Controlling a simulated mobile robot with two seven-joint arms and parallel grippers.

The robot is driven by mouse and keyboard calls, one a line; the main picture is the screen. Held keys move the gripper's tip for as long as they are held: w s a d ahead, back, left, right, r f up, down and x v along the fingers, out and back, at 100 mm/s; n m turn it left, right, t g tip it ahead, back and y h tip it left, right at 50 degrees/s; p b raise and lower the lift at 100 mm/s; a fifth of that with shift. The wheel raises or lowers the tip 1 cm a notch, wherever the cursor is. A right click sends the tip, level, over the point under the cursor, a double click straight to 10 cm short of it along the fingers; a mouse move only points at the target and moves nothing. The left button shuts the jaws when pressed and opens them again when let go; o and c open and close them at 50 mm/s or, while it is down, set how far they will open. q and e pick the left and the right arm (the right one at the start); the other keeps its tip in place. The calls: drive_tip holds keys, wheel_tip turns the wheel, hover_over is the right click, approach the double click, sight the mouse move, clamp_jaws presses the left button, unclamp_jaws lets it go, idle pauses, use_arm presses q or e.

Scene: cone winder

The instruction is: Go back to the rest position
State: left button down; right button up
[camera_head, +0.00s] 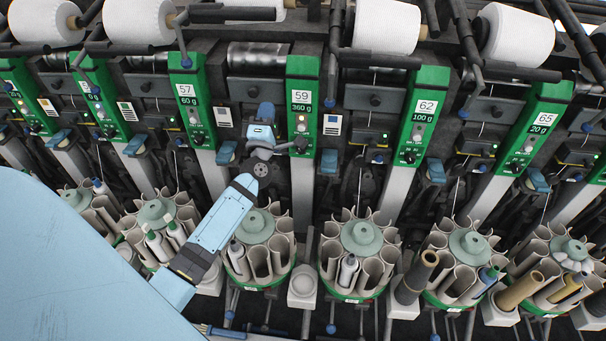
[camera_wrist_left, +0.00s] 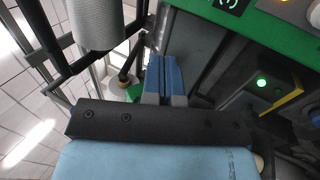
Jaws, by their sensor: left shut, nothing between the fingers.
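My left gripper (camera_head: 266,110) is raised in front of the winding units, between the green panels marked 57 and 59 (camera_head: 302,100). Its blue fingers point up towards the machine and are closed together with nothing between them. In the left wrist view the two blue fingers (camera_wrist_left: 164,76) lie side by side, touching. A green panel (camera_wrist_left: 235,12) and a dark box with a lit green light (camera_wrist_left: 262,83) are to their right. My right gripper is not in view.
White yarn packages (camera_head: 388,26) sit along the top among dark bars. Round magazines (camera_head: 361,238) with bobbins stand in a row below.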

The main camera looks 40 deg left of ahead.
use_arm(q)
drive_tip(key=shift+v, duration=1.05)
drive_tip(key=shift+r, duration=0.15)
